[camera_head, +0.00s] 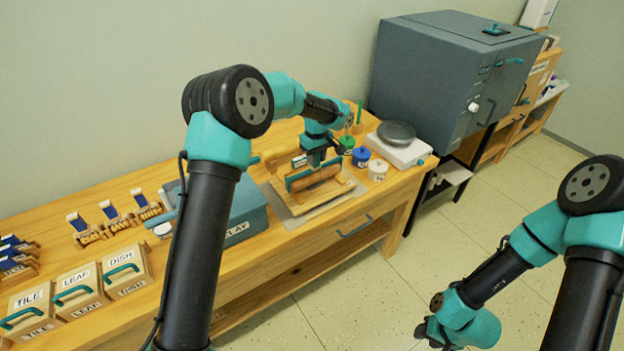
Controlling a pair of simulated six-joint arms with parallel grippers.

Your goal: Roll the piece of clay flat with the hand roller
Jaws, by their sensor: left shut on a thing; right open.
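My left gripper (317,160) points down over the wooden table and is shut on the teal handle of the hand roller (300,178). Under the handle is a reddish-brown mass (320,187). I cannot tell how much of it is the clay and how much is the roller's barrel, or whether they touch. It is above a light wooden board (346,189) that lies on a grey mat (290,220). My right gripper (436,336) is open and empty, low over the floor and away from the table.
A grey-blue box marked CLAY (247,213) stands left of the board. A wooden cylinder (280,155) lies behind it. Coloured lidded jars (361,157), a white scale (405,151) and a large kiln (445,75) stand to the right. Labelled boxes (80,287) and stamps are at left.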

